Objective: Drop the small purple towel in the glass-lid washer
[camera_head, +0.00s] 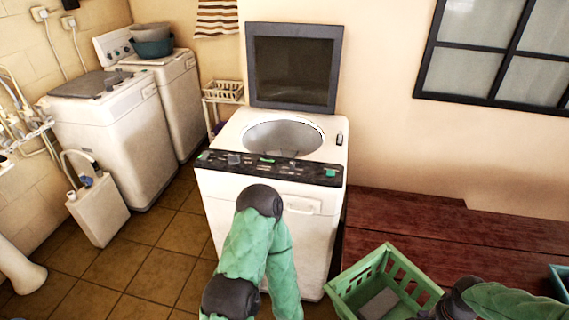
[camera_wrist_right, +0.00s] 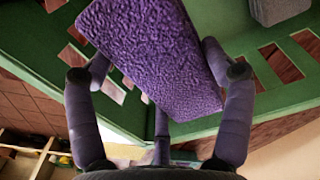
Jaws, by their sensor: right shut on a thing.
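The small purple towel (camera_wrist_right: 150,45) shows in the right wrist view as a thick folded rectangle. My right gripper (camera_wrist_right: 157,63) is shut on it, with a finger at either side. The towel and this gripper are hidden in the head view. The glass-lid washer (camera_head: 270,230) stands upright in the middle of the head view. Its dark glass lid (camera_head: 293,68) is raised against the wall, and its round drum opening (camera_head: 285,137) is uncovered. My bent left arm shows in front of the washer, but its gripper is out of view.
A green basket (camera_head: 345,298) holding a grey item (camera_head: 379,303) is at the bottom right and shows behind the towel in the wrist view. A reddish wooden bench (camera_head: 450,225) is right of the washer. Two other washers (camera_head: 115,135) (camera_head: 178,95) stand at the left.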

